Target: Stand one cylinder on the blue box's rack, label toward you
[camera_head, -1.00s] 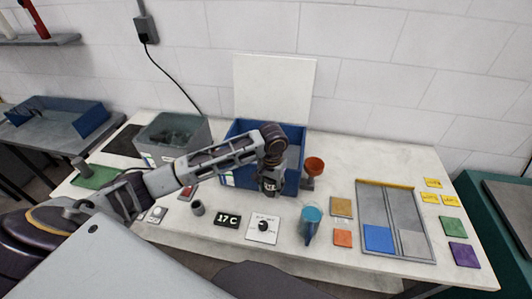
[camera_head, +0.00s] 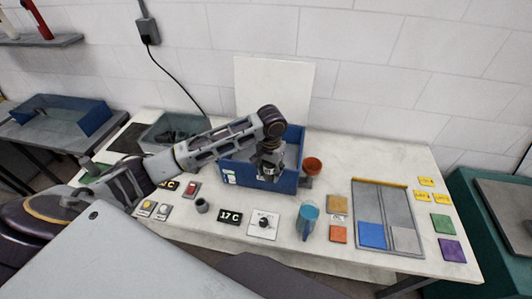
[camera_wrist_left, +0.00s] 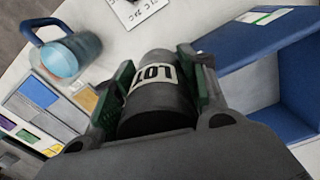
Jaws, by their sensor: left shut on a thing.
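My left gripper (camera_head: 269,176) is over the front part of the blue box (camera_head: 230,178) in the head view. It is shut on a dark grey cylinder (camera_wrist_left: 158,108). In the left wrist view the cylinder lies between the green finger pads (camera_wrist_left: 160,88), with a white label (camera_wrist_left: 150,75) reading "LOT" facing the camera, its letters inverted. The blue box's wall also shows at the right of the left wrist view (camera_wrist_left: 255,42). The arm covers part of the box, and I cannot make out the rack. My right gripper is not in view.
A grey bin (camera_head: 160,145) stands left of the blue box. An orange cup (camera_head: 312,166) is by its right side. A divided tray (camera_head: 405,238) lies right.

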